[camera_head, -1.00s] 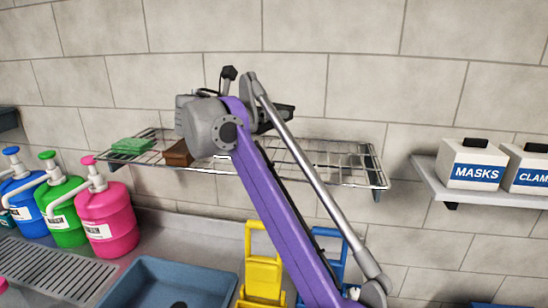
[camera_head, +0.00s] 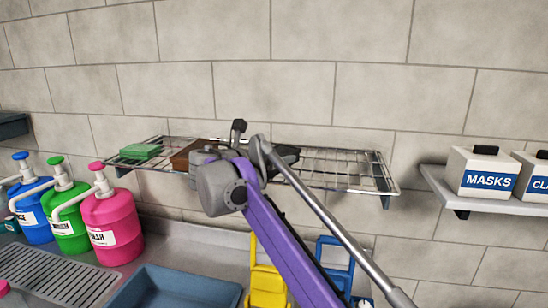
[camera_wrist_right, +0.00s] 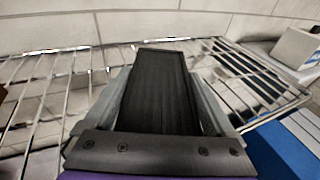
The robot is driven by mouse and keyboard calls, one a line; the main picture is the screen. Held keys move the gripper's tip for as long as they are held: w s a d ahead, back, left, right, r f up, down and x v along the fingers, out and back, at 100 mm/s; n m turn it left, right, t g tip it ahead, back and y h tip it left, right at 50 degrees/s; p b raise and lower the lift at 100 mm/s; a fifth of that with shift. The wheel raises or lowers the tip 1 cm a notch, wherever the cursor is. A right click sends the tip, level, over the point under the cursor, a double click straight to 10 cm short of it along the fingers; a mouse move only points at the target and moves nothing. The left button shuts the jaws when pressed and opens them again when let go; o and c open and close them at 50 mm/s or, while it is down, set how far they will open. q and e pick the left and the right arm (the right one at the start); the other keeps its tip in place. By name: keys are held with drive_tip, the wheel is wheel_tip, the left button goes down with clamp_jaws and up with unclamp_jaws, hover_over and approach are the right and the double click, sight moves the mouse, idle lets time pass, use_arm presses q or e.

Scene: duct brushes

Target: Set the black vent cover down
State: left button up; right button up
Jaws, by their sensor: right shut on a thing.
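The black vent cover (camera_wrist_right: 158,100) is a flat, dark, ribbed panel in the right wrist view. My right gripper (camera_wrist_right: 163,82) is shut on it, with a grey finger along each side. The bars of the wire rack (camera_wrist_right: 245,82) show around and behind the cover; I cannot tell whether it touches them. In the head view my right arm reaches up to the wall-mounted wire rack (camera_head: 340,170), and its wrist hides most of the gripper and cover. My left gripper is not in view.
On the rack's left are a green sponge pad (camera_head: 141,151) and a brown block (camera_head: 190,153), close to my wrist. The rack's right part looks clear. A shelf with a MASKS box (camera_head: 484,172) is farther right. Pump bottles (camera_head: 112,228) and a blue basin (camera_head: 175,290) are below.

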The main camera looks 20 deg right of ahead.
drive_tip(key=shift+w+f, duration=0.1)
drive_tip(key=shift+f, duration=0.05)
drive_tip(key=o, duration=1.5)
drive_tip(key=shift+a+r, duration=0.15)
drive_tip(key=shift+r, duration=0.05)
drive_tip(key=v, duration=1.2)
drive_tip(key=shift+b, duration=0.3)
